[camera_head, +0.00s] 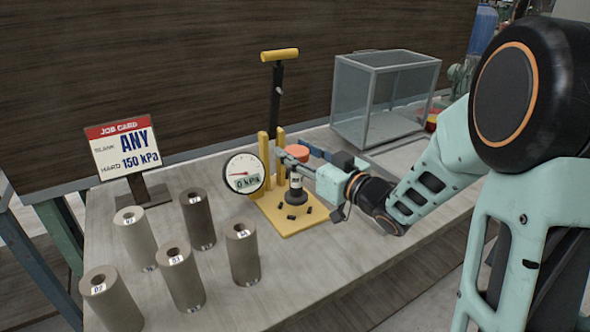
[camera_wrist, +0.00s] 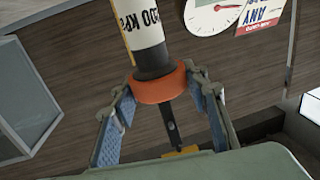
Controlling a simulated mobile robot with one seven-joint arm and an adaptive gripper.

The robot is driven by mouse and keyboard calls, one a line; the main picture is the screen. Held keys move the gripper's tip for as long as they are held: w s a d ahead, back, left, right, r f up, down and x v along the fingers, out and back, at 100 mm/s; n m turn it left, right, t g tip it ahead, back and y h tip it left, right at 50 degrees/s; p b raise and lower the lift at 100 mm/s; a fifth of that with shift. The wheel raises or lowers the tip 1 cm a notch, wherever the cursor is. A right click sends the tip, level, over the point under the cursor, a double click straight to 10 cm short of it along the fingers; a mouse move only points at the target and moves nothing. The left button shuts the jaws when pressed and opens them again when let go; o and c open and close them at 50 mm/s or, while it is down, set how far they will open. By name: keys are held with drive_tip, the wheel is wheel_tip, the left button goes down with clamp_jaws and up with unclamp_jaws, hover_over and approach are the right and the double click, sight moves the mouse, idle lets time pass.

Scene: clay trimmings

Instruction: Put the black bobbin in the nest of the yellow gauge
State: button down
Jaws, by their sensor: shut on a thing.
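The black bobbin (camera_head: 296,194) has an orange top and a white band with print on it; in the wrist view (camera_wrist: 152,62) the print seems to read 300 kPa. My gripper (camera_head: 296,161) is shut on its orange top, with one finger on each side (camera_wrist: 161,84). The bobbin looks upright over the yellow base of the gauge (camera_head: 300,226). I cannot tell whether its lower end touches the base, and the nest is not clearly visible. The gauge has yellow posts, a yellow-topped handle (camera_head: 280,55) and a round dial (camera_head: 244,173) showing 0 kPa.
Several small black bits lie on the yellow base around the bobbin. Several grey and brown cylinders (camera_head: 185,279) stand at the front left. A job card (camera_head: 124,148) stands behind them. A clear-sided box (camera_head: 385,95) stands at the back right.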

drive_tip(key=shift+w+a+f+b, duration=0.1)
drive_tip(key=shift+f+b, duration=0.5)
drive_tip(key=shift+f, duration=0.3)
drive_tip(key=shift+w+a+f+b, duration=0.1)
drive_tip(key=shift+f+b, duration=0.45)
drive_tip(key=shift+f, duration=0.35)
drive_tip(key=shift+f, duration=0.15)
drive_tip(key=c, duration=1.1)
unclamp_jaws()
drive_tip(key=shift+c, duration=0.2)
drive_tip(key=shift+r, duration=0.3)
drive_tip(key=p+v, duration=0.1)
drive_tip(key=v, duration=1.1)
drive_tip(key=shift+f, duration=0.15)
drive_tip(key=shift+d, duration=0.15)
